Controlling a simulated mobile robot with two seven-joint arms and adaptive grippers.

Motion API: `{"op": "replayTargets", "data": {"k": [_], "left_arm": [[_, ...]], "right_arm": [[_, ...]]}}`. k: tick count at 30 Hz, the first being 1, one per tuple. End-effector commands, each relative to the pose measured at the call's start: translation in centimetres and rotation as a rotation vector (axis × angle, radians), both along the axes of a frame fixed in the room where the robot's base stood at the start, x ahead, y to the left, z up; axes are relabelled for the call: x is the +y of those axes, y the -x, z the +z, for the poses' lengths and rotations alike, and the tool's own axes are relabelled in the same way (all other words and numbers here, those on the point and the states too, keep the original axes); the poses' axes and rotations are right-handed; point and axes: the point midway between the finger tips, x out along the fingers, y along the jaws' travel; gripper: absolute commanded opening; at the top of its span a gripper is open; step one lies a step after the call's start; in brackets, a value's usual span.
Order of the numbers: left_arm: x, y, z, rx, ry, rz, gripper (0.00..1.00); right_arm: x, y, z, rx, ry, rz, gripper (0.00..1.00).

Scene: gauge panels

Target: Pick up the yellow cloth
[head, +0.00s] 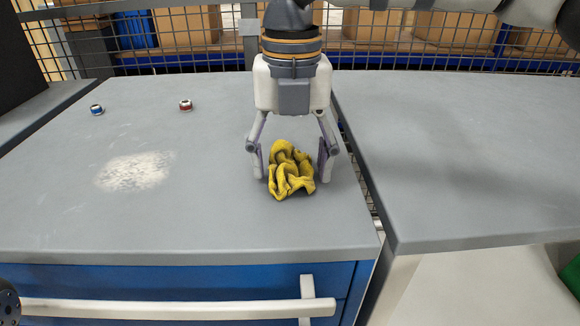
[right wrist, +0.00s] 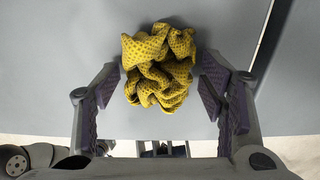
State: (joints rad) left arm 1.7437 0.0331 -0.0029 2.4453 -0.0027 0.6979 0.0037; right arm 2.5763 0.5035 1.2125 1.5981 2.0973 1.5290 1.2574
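The yellow cloth (head: 291,171) lies crumpled on the grey top of the blue cabinet (head: 225,215), close to its right edge. My right gripper (head: 292,166) points down over it with its fingers spread, one on each side of the cloth. In the right wrist view the cloth (right wrist: 160,65) sits between the open fingertips of the gripper (right wrist: 160,85), with a small gap at the sides; whether either pad touches it I cannot tell. My left gripper is not clearly in view; only a dark round part shows at the lower left edge.
A pale dusty patch (head: 134,171) lies left of the cloth. A blue-sided gauge (head: 97,110) and a red-sided gauge (head: 185,105) stand farther back. A second grey worktop (head: 465,150) is at right, beyond a narrow gap. A wire mesh fence (head: 400,55) runs behind.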

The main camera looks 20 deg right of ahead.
Motion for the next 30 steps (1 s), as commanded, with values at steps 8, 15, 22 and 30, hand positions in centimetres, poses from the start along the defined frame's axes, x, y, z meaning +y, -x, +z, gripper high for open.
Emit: {"op": "replayTargets", "data": {"k": [8,15,22,30], "left_arm": [[0.0,0.0,0.0,0.0,0.0,0.0,0.42],[0.0,-0.2,0.2,-0.006,0.0,0.0,0.42],[0.0,-1.4,1.6,-0.046,0.0,0.001,0.42],[0.0,-2.7,3.0,-0.088,0.001,0.003,0.42]], "right_arm": [[0.0,0.0,0.0,0.0,0.0,0.0,0.41],[0.0,-0.1,1.0,-0.004,0.001,0.0,0.41],[2.2,2.1,7.3,-0.013,0.003,0.004,0.41],[7.5,7.3,11.9,-0.007,0.003,0.004,0.41]]}}
